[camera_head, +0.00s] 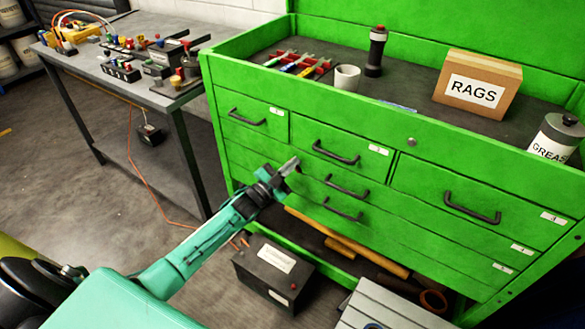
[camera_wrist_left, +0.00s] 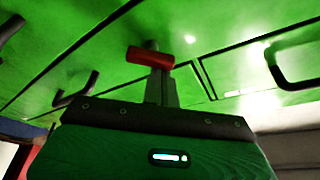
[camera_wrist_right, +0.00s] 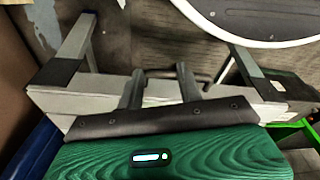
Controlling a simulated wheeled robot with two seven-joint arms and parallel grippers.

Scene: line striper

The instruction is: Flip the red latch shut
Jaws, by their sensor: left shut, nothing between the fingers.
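The red latch (camera_wrist_left: 150,56) is a short red bar, lying roughly level across the left wrist view against the green cabinet front. A dark stub shows just behind it. My left gripper (camera_wrist_left: 161,80) is shut and empty, its fingertips right at the latch; I cannot tell whether they touch it. In the head view my left gripper (camera_head: 292,166) is in front of the green tool cabinet (camera_head: 262,135), left of the middle drawer handles, and the latch does not show clearly there. My right gripper (camera_wrist_right: 158,85) shows only in the right wrist view, its fingers apart.
Black drawer handles (camera_head: 343,188) stick out from the cabinet near my left gripper. A black battery-like box (camera_head: 270,272) stands on the floor below. A grey slatted object (camera_head: 388,309) is at the bottom. A workbench (camera_head: 125,78) stands at left.

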